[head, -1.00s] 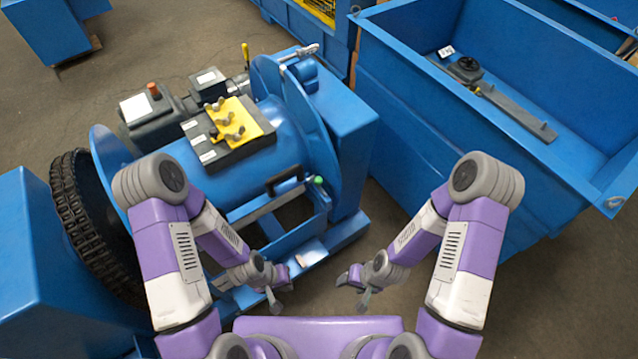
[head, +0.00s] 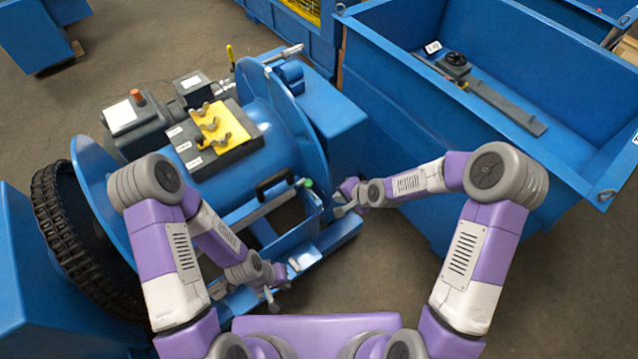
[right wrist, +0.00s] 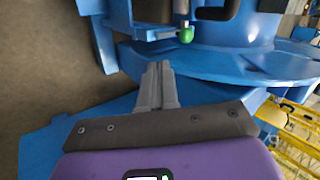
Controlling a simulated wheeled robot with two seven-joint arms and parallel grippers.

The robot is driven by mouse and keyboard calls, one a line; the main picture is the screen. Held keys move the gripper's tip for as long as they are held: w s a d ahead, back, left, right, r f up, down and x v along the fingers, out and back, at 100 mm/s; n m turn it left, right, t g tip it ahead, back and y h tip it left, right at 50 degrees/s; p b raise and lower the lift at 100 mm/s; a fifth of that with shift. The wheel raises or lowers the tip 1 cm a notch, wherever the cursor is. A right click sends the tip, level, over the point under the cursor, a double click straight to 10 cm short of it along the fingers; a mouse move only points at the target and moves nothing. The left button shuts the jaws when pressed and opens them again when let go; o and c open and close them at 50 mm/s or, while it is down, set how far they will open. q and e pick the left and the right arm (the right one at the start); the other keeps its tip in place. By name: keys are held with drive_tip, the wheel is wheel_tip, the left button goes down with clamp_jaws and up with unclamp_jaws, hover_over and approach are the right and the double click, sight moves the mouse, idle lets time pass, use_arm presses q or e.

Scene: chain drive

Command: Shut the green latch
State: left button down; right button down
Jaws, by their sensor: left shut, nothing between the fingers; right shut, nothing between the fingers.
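The green latch (head: 308,183) is a small green knob on the blue drum machine, at the right end of a bar by the black handle. In the right wrist view the green knob (right wrist: 186,35) sits on a short rod beside the blue flange. My right gripper (head: 341,211) is shut and empty, just right of and below the knob. In the right wrist view its fingers (right wrist: 157,70) point toward the knob with a gap between. My left gripper (head: 271,297) is shut and empty, low in front of the machine's frame.
The blue drum (head: 225,175) carries a yellow plate with levers (head: 212,125) on a dark box. A black chain (head: 65,235) wraps the left flange. A blue bin (head: 400,130) with a grey bar inside stands to the right.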

drive_tip(key=shift+w+r, duration=0.65)
drive_tip(key=shift+w, duration=0.1)
drive_tip(key=shift+f, duration=0.1)
drive_tip(key=b, duration=0.2)
approach(311, 186)
wheel_tip(311, 186, down, 5)
drive_tip(key=shift+w+a, duration=0.85)
drive_tip(key=shift+a, duration=0.05)
drive_tip(key=shift+w+a+b, duration=0.3)
drive_tip(key=shift+w+a, duration=0.1)
drive_tip(key=shift+w, duration=0.05)
